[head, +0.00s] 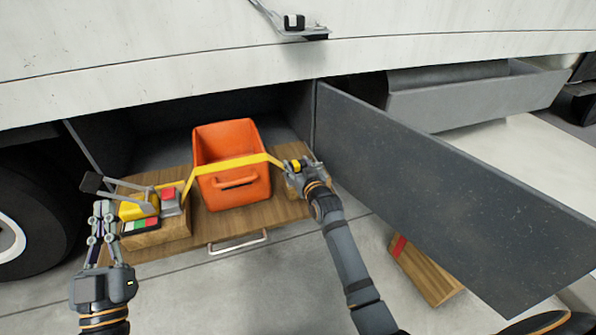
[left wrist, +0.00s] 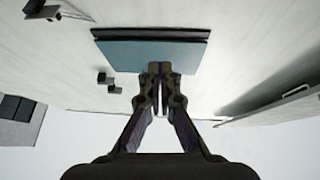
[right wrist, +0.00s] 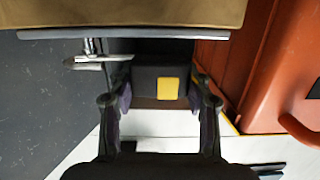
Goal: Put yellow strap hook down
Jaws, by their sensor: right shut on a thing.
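The yellow strap (head: 235,163) runs from a grey-and-red buckle (head: 170,200) on the left, across the orange crate (head: 255,138), to my right gripper (head: 303,172). My right gripper is shut on the dark strap hook with a yellow patch (head: 295,165), at the right end of the wooden board. In the right wrist view, the hook is a black block with a yellow square (right wrist: 168,88) between the fingers. Whether it touches the wood cannot be told. My left gripper (head: 103,208) is shut and empty, left of the wooden block; its fingertips meet in the left wrist view (left wrist: 159,68).
The crate stands on a wooden pull-out board (head: 205,222) with a metal handle (head: 238,241) in an open truck compartment. A grey door (head: 440,190) swings out at the right. A wooden block with a red stripe (head: 425,270) lies on the floor. A wheel (head: 30,215) is far left.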

